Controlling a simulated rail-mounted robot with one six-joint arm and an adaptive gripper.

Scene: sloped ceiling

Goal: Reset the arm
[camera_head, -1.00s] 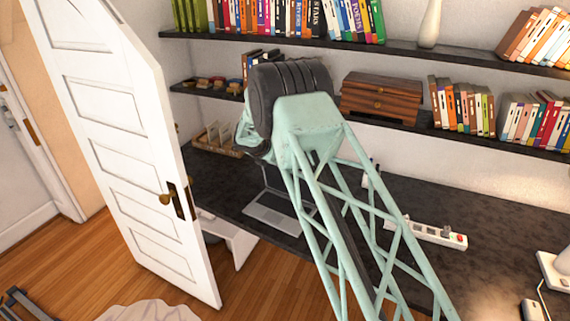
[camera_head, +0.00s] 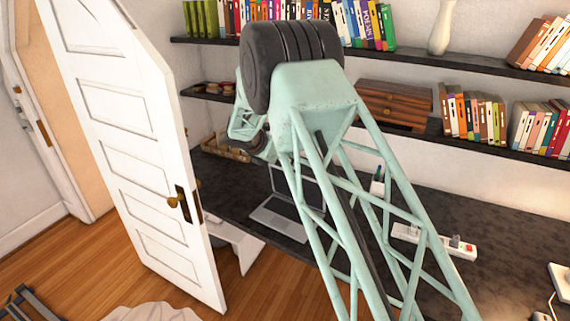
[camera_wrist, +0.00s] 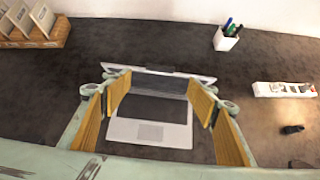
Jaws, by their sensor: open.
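My gripper (camera_wrist: 160,100) is open in the wrist view, its two fingers with tan inner pads spread wide and nothing between them touching. It hangs over the dark desk (camera_wrist: 60,90), facing an open grey laptop (camera_wrist: 150,132) that shows between and beyond the fingers. In the head view my pale green lattice arm rises from the lower right to a thick dark joint at the top middle. The fingers cannot be made out there. The laptop (camera_head: 280,224) sits on the desk left of the arm.
A white door (camera_head: 140,150) stands open at left. Shelves with books (camera_head: 475,115) and a wooden drawer box (camera_head: 393,103) line the wall behind my arm. A power strip (camera_head: 435,242) and, in the wrist view, a white pen cup (camera_wrist: 227,38) stand on the desk.

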